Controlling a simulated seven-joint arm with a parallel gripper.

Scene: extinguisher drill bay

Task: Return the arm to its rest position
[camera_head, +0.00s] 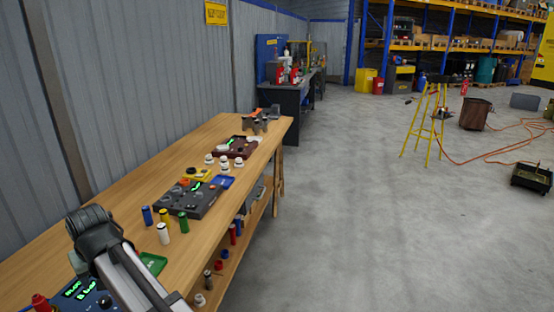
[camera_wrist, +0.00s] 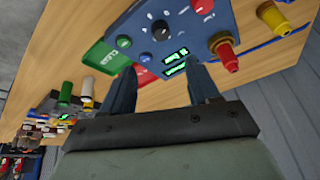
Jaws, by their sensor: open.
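My arm (camera_head: 125,270) reaches over the near end of the wooden workbench (camera_head: 115,170) in the head view, where my gripper cannot be made out. In the wrist view my gripper (camera_wrist: 163,82) has its two dark fingers spread apart with nothing held between them. Beyond the fingertips is a blue control panel (camera_wrist: 178,38) with green lit displays, a black knob and a red knob (camera_wrist: 226,54). I cannot tell whether the fingertips touch the panel. The blue panel (camera_head: 92,300) also shows at the bottom left of the head view, partly cut off.
A green tray (camera_head: 153,264), several coloured cylinders (camera_head: 163,232) and a dark panel (camera_head: 187,198) stand on the bench. A corrugated wall (camera_head: 140,80) runs along its left. Open concrete floor lies to the right, with a yellow stand (camera_head: 423,125) farther back.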

